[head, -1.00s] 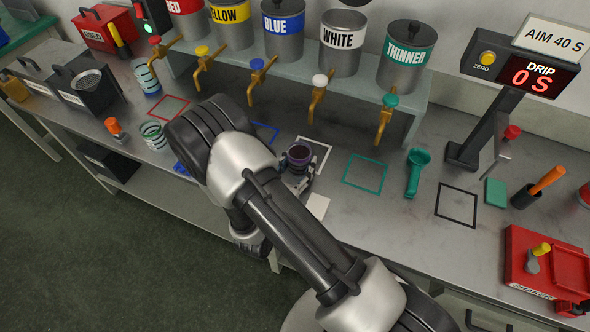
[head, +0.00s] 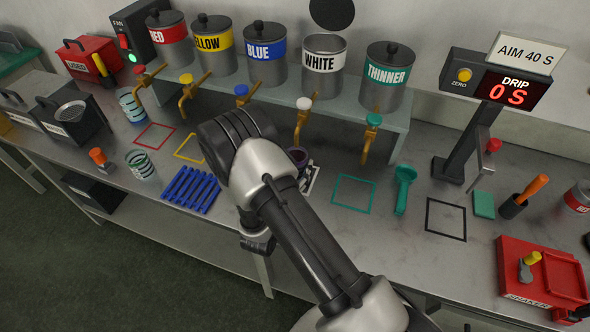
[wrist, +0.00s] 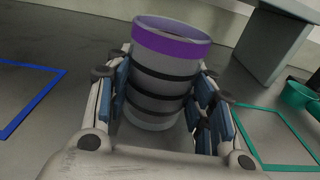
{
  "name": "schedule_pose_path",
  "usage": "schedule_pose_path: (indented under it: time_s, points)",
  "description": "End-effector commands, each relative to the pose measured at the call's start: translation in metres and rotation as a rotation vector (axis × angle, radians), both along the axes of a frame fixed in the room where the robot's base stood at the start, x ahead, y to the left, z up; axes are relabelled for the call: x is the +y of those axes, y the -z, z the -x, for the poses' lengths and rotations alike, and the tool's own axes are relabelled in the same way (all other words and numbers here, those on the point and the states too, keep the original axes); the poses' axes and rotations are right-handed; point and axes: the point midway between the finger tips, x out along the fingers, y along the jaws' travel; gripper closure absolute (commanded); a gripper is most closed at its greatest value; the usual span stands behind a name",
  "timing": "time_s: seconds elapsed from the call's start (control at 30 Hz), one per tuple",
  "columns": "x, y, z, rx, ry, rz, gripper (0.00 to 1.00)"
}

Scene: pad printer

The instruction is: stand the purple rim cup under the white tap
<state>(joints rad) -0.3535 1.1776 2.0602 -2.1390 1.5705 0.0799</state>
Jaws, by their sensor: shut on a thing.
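The purple rim cup (wrist: 168,85) is a grey cylinder with dark bands and a purple band at its top. It stands roughly upright between the fingers of my gripper (wrist: 163,78), which is shut on it. In the head view the cup (head: 298,156) is mostly hidden by my arm, with its dark mouth showing.
The teal square (head: 353,193) and teal scoop (head: 403,188) lie to the right. A blue rack (head: 190,189) is left of my arm. The thinner tap (head: 372,122) hangs close on the right, the blue tap (head: 241,92) on the left. The drip display (head: 514,93) reads 0 S.

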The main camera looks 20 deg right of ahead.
Motion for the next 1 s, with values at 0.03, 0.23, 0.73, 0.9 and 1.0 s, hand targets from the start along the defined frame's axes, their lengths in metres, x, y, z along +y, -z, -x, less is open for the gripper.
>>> schedule_pose_path:
  time_s: [0.03,0.23,0.73,0.9,1.0]
  points:
    - [-0.0002,0.0,-0.0002,0.0,0.0,0.0,0.77]
    - [-0.0001,-0.0001,-0.0002,0.0,0.0,0.0,0.77]
    - [0.0004,0.0019,0.0006,-0.001,0.0,0.001,0.77]
    - [0.0004,0.0018,0.0006,-0.001,0.0,0.0,0.42]
    - [0.0004,0.0018,0.0006,-0.001,0.0,0.001,0.35]
